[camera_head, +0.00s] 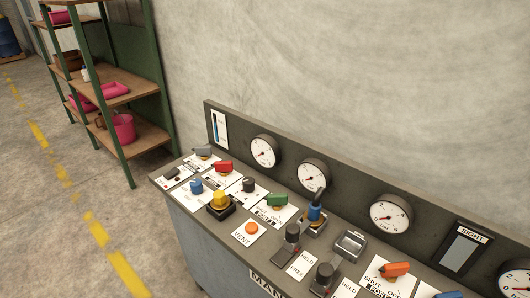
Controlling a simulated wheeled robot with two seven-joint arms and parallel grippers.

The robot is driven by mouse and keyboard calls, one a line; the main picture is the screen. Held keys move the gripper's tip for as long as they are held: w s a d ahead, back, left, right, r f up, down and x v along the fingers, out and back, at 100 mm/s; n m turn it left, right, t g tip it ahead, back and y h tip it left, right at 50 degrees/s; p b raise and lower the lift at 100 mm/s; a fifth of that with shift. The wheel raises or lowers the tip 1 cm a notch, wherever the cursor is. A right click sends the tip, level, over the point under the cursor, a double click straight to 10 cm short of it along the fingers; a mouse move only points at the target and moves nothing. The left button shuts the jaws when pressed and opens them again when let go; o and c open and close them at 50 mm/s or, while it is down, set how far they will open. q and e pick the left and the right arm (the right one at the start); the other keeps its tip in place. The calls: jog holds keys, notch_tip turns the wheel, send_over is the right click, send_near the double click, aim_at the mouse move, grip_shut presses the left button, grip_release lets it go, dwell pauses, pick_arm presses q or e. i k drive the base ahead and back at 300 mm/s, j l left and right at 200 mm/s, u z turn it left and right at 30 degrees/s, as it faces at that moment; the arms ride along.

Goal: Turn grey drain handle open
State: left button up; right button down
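A grey handle (203,152) sits on a white label plate at the far left end of the control panel (160,181). Its label is too small to read, so I cannot confirm that it is the drain handle or tell its position. A red handle (223,167) is beside it, and a green handle (275,200) and an orange handle (394,270) are farther right. Neither of my grippers is in view.
A yellow knob (220,200), a blue knob (196,187) and black levers (291,236) crowd the panel. Gauges (264,151) line the upright back board. A shelf rack (120,85) stands at left; the floor (60,220) before it is clear.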

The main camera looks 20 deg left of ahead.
aim_at(200, 151)
jog(key=i+j+z, duration=0.1)
jog(key=j, duration=0.35)
jog(key=i+j, duration=0.1)
jog(key=j, duration=0.4)
jog(key=i+j+z, duration=0.15)
jog(key=j, duration=0.3)
